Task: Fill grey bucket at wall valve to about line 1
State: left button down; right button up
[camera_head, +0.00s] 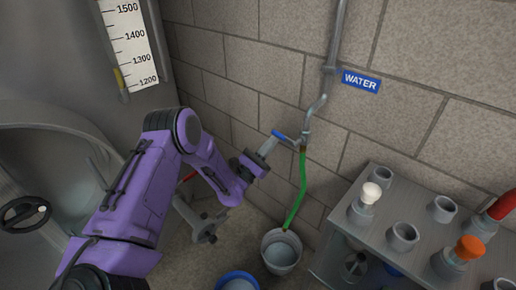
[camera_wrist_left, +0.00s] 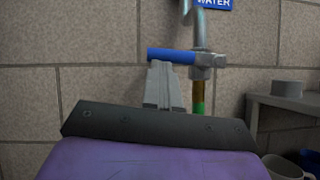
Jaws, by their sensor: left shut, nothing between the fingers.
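The wall valve (camera_head: 304,136) has a blue lever (camera_head: 284,136) pointing left, roughly level in the left wrist view (camera_wrist_left: 172,55). A green hose (camera_head: 300,185) hangs from the valve to the mouth of the grey bucket (camera_head: 268,240) on the floor. A pale surface shows inside the bucket; I cannot read a level or line marks. My left gripper (camera_head: 272,140) is shut and empty. Its fingertips (camera_wrist_left: 160,66) are at the lever, close below or against it; I cannot tell whether they touch. My right gripper is not in view.
A blue WATER sign (camera_head: 361,82) is on the block wall right of the pipe (camera_head: 338,35). A grey bench (camera_head: 345,226) with several cups and stoppered pieces stands right. A blue bucket (camera_head: 238,275) is at bottom centre. A metal tank with a scale (camera_head: 130,42) is left.

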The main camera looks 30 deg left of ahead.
pick_arm(q)
notch_tip(320, 180, up, 3)
jog(key=m+g+h, duration=0.1)
jog(key=m+h, duration=0.1)
jog(key=m, duration=0.1)
jog(key=m+g+h+p, duration=0.1)
jog(key=m+h, duration=0.1)
jog(key=m, duration=0.2)
jog(key=shift+g, duration=0.3)
